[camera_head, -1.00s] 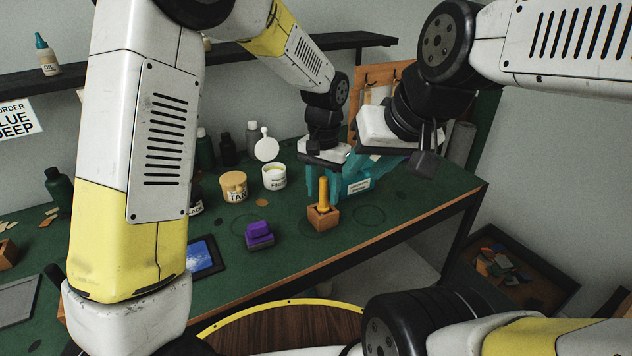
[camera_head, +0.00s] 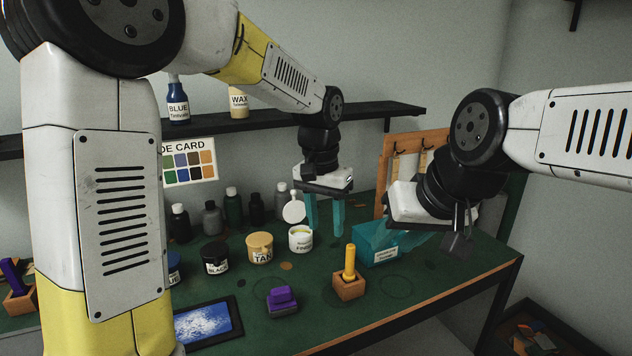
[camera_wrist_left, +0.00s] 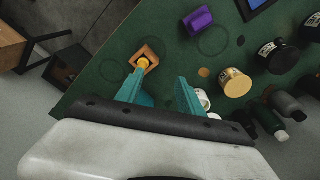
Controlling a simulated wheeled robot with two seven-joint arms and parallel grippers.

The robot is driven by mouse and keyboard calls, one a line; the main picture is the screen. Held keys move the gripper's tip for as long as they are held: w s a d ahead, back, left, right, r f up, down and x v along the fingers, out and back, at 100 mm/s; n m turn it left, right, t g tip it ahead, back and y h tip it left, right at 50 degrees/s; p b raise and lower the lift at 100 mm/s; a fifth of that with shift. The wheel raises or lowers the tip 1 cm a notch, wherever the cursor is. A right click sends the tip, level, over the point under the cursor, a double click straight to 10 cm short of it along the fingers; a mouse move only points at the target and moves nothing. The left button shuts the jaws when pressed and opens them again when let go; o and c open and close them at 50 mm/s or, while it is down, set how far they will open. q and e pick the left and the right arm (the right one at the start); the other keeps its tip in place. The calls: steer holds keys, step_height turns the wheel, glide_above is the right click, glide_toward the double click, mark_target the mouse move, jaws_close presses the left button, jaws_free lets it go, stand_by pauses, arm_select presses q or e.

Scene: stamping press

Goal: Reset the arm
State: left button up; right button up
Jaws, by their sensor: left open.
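My left gripper (camera_head: 325,228) hangs fingers-down over the back of the green table, left of a teal box (camera_head: 375,243). Its teal fingers are apart and nothing is between them. In the left wrist view, the open left gripper (camera_wrist_left: 160,88) shows in front of the table. My right gripper (camera_head: 425,240) is tilted at the right, by the teal box, its fingers partly hidden; I cannot tell whether it is open. A yellow-handled stamp (camera_head: 350,262) stands in a wooden block (camera_head: 348,288). A purple stamp (camera_head: 281,298) lies to its left.
A tan-lidded jar (camera_head: 260,248), a black jar (camera_head: 215,257) and a white jar (camera_head: 300,238) stand left of my left gripper, with several bottles behind. A tablet (camera_head: 205,322) lies at the front. A dark shelf (camera_head: 265,121) runs along the wall.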

arm_select(q)
steer(key=s+a+r+n+t, duration=0.2)
steer(key=s+a+n, duration=0.1)
steer(key=s+a, duration=0.5)
steer(key=s+a+r+n+t+h, duration=0.1)
steer(key=s+a+r+n+t, duration=0.1)
steer(key=s+a, duration=0.5)
steer(key=a+r+t, duration=0.1)
steer(key=a, duration=0.2)
steer(key=shift+s+a+r+n, duration=0.15)
steer(key=shift+s+r+n, duration=0.2)
steer(key=shift+n, duration=0.05)
